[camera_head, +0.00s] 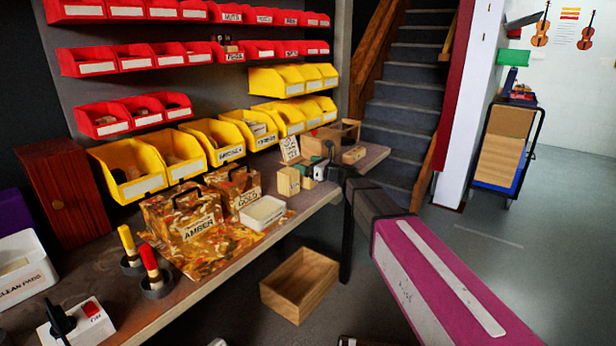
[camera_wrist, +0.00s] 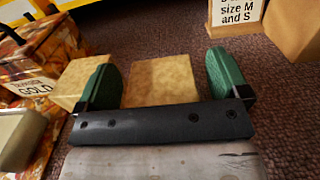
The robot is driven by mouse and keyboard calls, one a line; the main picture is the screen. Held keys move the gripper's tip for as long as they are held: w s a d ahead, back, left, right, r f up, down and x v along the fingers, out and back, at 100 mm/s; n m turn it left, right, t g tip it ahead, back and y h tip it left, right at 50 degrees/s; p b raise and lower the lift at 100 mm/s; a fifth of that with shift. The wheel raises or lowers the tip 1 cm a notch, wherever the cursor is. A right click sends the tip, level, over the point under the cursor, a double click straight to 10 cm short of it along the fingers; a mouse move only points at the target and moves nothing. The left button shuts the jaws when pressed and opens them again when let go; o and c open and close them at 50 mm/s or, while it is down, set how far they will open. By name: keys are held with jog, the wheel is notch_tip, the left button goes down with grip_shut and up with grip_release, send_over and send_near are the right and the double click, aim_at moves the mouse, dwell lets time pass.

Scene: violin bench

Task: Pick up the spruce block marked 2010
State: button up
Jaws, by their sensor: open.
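In the wrist view my gripper (camera_wrist: 161,72) is open, with its two green fingers apart. A pale wooden block (camera_wrist: 158,82) lies between the fingers, with a gap visible toward the right finger. A second pale block (camera_wrist: 82,82) sits just left of the left finger, partly behind it. No number is readable on either block, so I cannot tell which is marked 2010. In the head view my gripper (camera_head: 322,162) is at the bench's far end, beside the pale block (camera_head: 288,181); the finger contact is unclear there.
A small sign card (camera_head: 290,150) and brown wooden boxes (camera_head: 345,131) stand behind the blocks. The camouflage box labelled GOLD (camera_head: 236,188) and a white tray (camera_head: 263,212) are to the left. Yellow bins (camera_head: 282,118) line the back. An open wooden crate (camera_head: 300,284) stands on the floor.

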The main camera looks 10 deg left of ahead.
jog(key=c, duration=1.1)
jog(key=shift+o, duration=0.2)
